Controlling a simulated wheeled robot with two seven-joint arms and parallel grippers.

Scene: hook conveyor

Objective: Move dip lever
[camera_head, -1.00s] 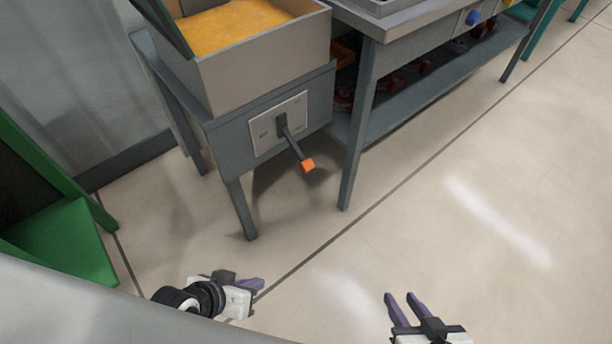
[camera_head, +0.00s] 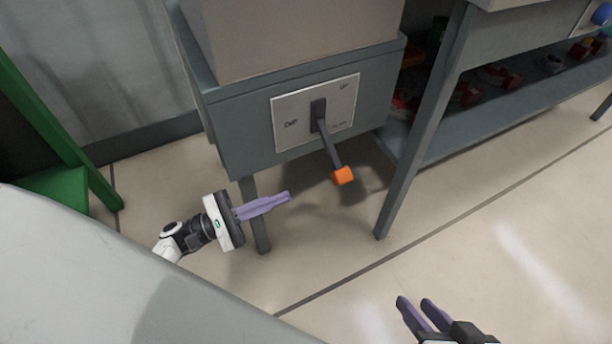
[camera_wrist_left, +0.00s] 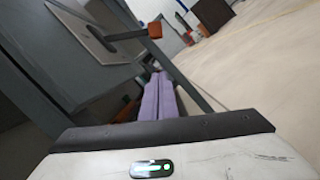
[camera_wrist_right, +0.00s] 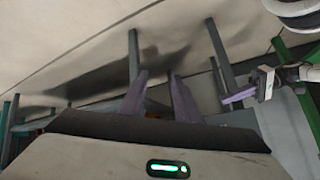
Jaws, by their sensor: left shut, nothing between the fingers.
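The dip lever (camera_head: 327,142) is a dark bar with an orange end (camera_head: 342,176), set on a light plate (camera_head: 290,108) on the grey stand's front. It points down and to the right. In the left wrist view the lever (camera_wrist_left: 128,35) shows at the top, its orange end (camera_wrist_left: 155,29) to the right. My left gripper (camera_head: 287,197) is shut and empty, left of and a little below the orange end, apart from it. In its wrist view its purple fingers (camera_wrist_left: 159,95) lie together. My right gripper (camera_head: 414,303) is open and empty at the lower right, away from the lever.
A box (camera_head: 300,30) sits on the grey stand (camera_head: 235,130). A table leg (camera_head: 425,130) and a low shelf (camera_head: 490,125) with red items stand to the right. A green frame (camera_head: 60,145) is at the left. The floor at lower right is clear.

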